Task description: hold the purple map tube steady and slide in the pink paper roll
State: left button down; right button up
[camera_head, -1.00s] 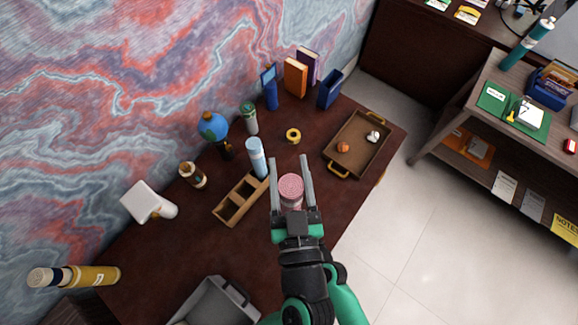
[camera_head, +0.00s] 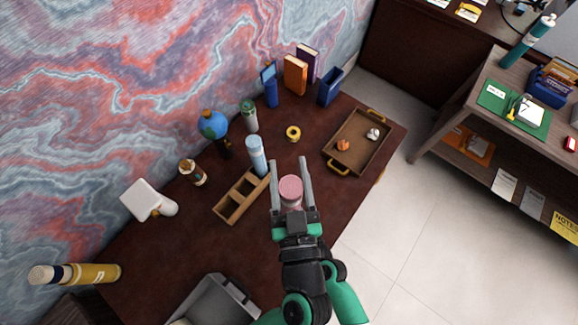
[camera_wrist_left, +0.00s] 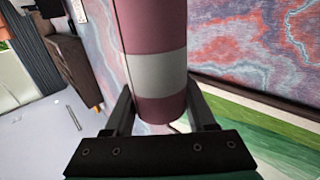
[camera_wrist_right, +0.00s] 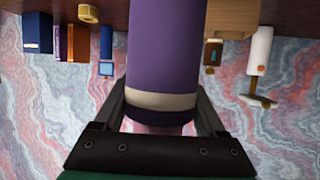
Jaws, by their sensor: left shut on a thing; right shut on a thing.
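My right gripper (camera_wrist_right: 160,115) is shut on the purple map tube (camera_wrist_right: 165,50), which has a cream band near one end. A little pink shows beyond that end; how far the roll is inside the tube cannot be told.
A wooden divided box (camera_head: 238,198) with a light blue tube (camera_head: 257,155) at it stands left of my gripper. A brown tray (camera_head: 360,145) lies to the right, and a grey bin (camera_head: 215,300) is at the bottom. A yellow tape ring (camera_head: 293,133) lies behind.

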pick_arm(q)
notch_tip(320, 180, down, 14)
jog(key=shift+r, duration=0.2)
dwell(4.6)
jog(key=shift+f, duration=0.3)
jog(key=shift+f, duration=0.45)
